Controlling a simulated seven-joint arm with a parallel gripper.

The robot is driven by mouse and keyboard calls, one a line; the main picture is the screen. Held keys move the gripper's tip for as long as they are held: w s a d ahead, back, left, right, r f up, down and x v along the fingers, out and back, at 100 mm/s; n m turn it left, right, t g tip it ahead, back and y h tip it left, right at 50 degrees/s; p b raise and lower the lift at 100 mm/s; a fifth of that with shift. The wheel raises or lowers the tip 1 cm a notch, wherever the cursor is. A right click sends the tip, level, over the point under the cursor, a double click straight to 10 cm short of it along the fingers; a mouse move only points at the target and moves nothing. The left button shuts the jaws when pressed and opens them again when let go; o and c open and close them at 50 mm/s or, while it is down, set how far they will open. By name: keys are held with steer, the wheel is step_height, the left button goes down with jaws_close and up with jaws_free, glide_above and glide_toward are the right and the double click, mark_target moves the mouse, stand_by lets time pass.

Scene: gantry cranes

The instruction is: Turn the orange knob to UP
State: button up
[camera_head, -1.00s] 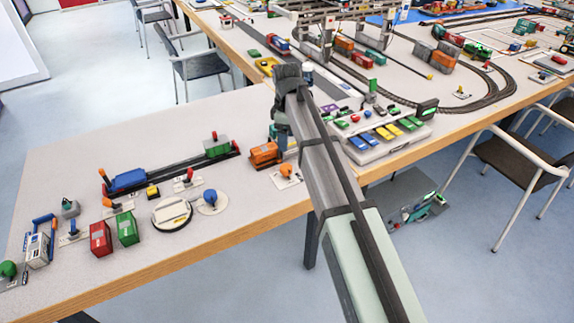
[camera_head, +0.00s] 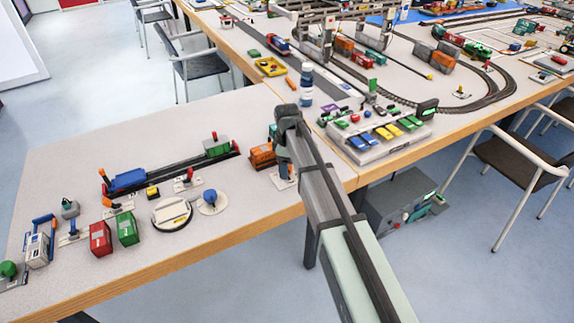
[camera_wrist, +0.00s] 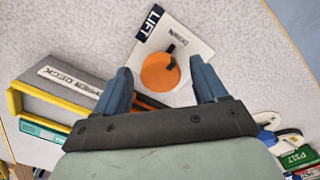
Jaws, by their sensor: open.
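The orange knob (camera_wrist: 157,75) is a round disc with a black pointer mark, on a white plate (camera_wrist: 190,45) labelled LIFT. The mark lies toward the plate's small printed word, which I cannot read surely. My gripper (camera_wrist: 160,66) is open, its two blue fingers apart on either side of the knob in the wrist view. I cannot tell whether they touch it. In the head view my gripper (camera_head: 284,163) is low over the plate (camera_head: 281,182) near the table's front edge, and hides most or all of the knob.
An orange container (camera_head: 262,155) stands just left of my gripper. A grey deck block (camera_wrist: 75,85) with a yellow rail is near the left finger. The control panel (camera_head: 375,135) with coloured switches stands to the right. Table is bare behind the blue wagon (camera_head: 128,180).

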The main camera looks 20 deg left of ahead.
steer(key=c, duration=1.1)
steer(key=shift+o, duration=0.2)
steer(key=shift+m, duration=0.3)
steer(key=m, duration=0.5)
steer(key=shift+s, duration=0.1)
steer(key=m, duration=0.6)
steer(key=shift+a+m, duration=0.1)
steer(key=shift+m, duration=0.3)
steer(key=m, duration=0.6)
steer(key=shift+a, duration=0.1)
steer(key=m, duration=0.5)
steer(key=shift+m, duration=0.4)
